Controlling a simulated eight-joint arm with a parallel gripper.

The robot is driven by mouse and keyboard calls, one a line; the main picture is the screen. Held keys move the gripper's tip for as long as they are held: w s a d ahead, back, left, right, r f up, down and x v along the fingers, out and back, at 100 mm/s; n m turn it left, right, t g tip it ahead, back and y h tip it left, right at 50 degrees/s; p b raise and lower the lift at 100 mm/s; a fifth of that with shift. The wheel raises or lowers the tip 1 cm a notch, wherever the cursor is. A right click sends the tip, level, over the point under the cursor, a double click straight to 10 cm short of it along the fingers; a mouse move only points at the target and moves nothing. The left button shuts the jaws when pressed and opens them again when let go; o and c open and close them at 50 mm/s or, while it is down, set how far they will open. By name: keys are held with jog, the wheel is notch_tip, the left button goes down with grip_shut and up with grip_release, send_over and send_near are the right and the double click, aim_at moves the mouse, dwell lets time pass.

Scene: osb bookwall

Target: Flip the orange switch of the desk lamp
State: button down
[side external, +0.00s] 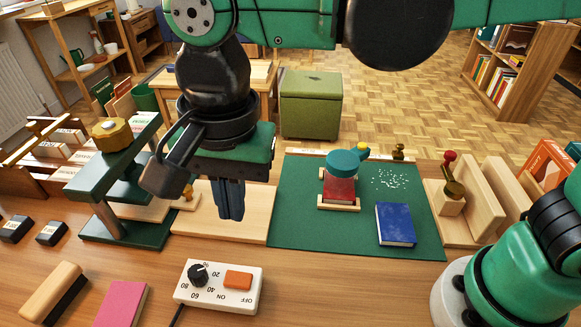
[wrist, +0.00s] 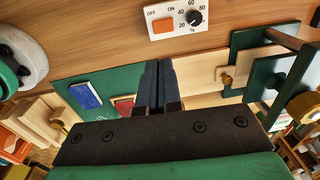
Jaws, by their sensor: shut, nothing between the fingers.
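A white control box (side external: 216,297) lies on the wooden bench at the front. It has an orange switch (side external: 238,279), a black dial (side external: 198,274) with numbers around it, and ON and OFF labels. In the wrist view the box (wrist: 183,30) is at the top, with the orange switch (wrist: 163,26) on its left part. My gripper (side external: 231,214) is shut and empty, pointing down above the pale board, behind the box and apart from it. Its dark fingers also show in the wrist view (wrist: 157,65), below the box. I cannot tell which way the switch is tilted. No lamp head is visible.
A green press with a yellow knob (side external: 110,133) stands left of my gripper. A green mat (side external: 290,225) with a blue book (side external: 395,224) lies to the right. A brush (side external: 53,292) and pink book (side external: 121,303) lie left of the box. Bench to the box's right is clear.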

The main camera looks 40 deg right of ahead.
aim_at(232, 276)
dwell(0.3)
jog(key=shift+w+a, duration=0.35)
jog(key=shift+w, duration=0.2)
jog(key=f, duration=1.4)
jog(key=shift+w+a, duration=0.35)
jog(key=shift+a, duration=0.05)
jog(key=shift+w+a+f, duration=0.1)
jog(key=shift+f, duration=0.05)
